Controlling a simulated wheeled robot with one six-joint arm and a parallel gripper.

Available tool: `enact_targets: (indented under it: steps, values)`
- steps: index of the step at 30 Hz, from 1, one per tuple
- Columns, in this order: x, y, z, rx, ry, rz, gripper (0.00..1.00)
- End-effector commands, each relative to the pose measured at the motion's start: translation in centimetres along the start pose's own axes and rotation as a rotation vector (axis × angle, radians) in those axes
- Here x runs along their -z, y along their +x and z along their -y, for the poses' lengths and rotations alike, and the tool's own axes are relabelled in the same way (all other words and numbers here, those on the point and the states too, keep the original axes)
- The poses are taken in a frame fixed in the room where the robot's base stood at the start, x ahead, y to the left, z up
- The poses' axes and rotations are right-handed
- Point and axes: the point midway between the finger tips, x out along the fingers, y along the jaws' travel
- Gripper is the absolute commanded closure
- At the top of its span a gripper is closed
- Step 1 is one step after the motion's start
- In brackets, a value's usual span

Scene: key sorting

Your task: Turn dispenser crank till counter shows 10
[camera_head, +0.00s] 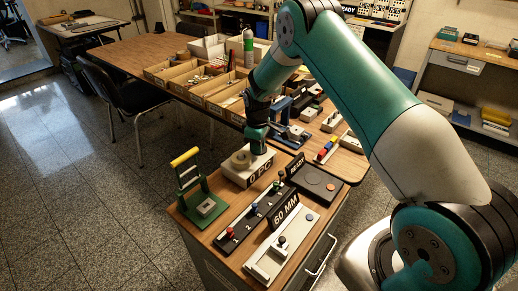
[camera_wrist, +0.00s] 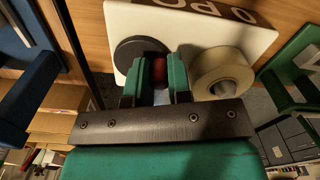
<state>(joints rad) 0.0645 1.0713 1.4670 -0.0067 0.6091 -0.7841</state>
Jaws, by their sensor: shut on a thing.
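The white dispenser (camera_head: 233,171) stands on the wooden bench top. Its front label (camera_head: 260,171) reads "0 PC"; the same label is upside down and partly cut off in the wrist view (camera_wrist: 197,7). A beige tape roll (camera_wrist: 222,73) sits on the dispenser, beside a dark round crank disc (camera_wrist: 140,50). My gripper (camera_wrist: 162,76) is shut on the red crank knob (camera_wrist: 159,68) at the disc. In the head view my gripper (camera_head: 258,143) points down behind the tape roll (camera_head: 241,158) and hides the disc and knob.
A green stand with a yellow bar (camera_head: 185,157) is left of the dispenser. A numbered black strip (camera_head: 255,213), a "60 MM" fixture (camera_head: 285,210) and a dark tray (camera_head: 317,182) lie in front and right. A blue fixture (camera_head: 290,132) stands behind my gripper.

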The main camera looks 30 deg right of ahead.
Motion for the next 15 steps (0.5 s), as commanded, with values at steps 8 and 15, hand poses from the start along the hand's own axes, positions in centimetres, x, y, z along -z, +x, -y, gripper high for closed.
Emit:
enact_targets:
  steps: [8,15]
  values:
    - [0.63,0.08,0.0,-0.001,0.262,-0.004,1.0]
    - [1.11,0.04,-0.12,-0.001,0.489,-0.006,1.0]
